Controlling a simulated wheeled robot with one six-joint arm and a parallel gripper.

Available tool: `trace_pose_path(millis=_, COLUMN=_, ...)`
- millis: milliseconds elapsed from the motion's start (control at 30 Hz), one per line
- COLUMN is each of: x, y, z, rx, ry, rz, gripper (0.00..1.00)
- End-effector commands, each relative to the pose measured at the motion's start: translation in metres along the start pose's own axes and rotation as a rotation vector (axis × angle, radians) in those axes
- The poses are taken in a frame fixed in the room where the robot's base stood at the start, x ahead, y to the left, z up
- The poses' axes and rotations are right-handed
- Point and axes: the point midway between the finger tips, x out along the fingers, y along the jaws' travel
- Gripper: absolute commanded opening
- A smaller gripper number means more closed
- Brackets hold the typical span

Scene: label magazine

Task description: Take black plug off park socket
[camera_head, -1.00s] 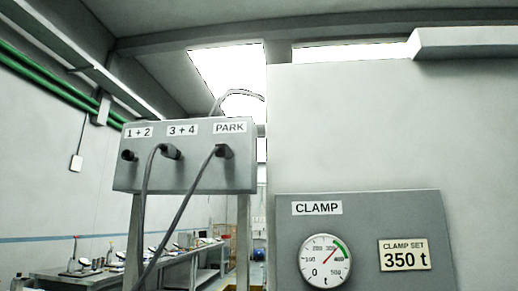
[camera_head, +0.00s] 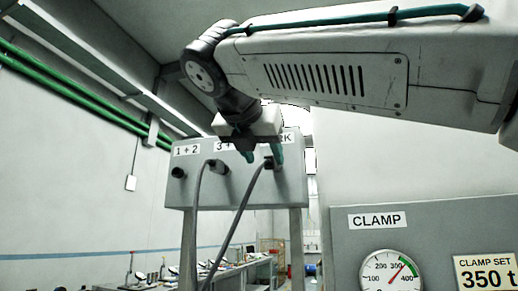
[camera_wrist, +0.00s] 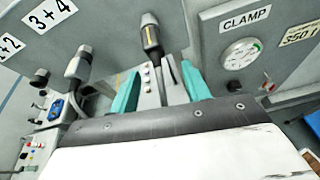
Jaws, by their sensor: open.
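The grey socket box (camera_head: 230,190) carries the labels 1 + 2, 3 + 4 and PARK, the last partly hidden by my gripper. The black plug (camera_head: 269,163) sits at the PARK socket with its grey cable hanging down to the left. In the wrist view the plug (camera_wrist: 151,38) is dark with a light end and stands just beyond the fingertips, roughly between their lines. My gripper (camera_head: 262,157) is open, its two teal fingers in front of the box near the plug. In the wrist view the gripper (camera_wrist: 160,72) shows nothing clamped.
A second plug (camera_head: 217,167) with its own cable is in the 3 + 4 socket, close by on the left. The 1 + 2 socket (camera_head: 178,173) has no cable. The clamp panel (camera_head: 430,225) with a gauge stands at the right. Benches line the back left.

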Motion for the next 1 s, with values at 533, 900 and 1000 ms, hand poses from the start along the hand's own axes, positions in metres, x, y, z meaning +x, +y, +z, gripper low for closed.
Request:
trace_pose_path(millis=533, x=0.038, y=0.004, z=0.017, rx=-0.147, ry=-0.043, rz=-0.007, gripper=0.47)
trace_pose_path(millis=900, x=0.067, y=0.004, z=0.018, rx=-0.146, ry=-0.043, rz=-0.003, gripper=0.47)
trace_pose_path(millis=1000, x=0.067, y=0.004, z=0.018, rx=-0.146, ry=-0.043, rz=-0.003, gripper=0.47)
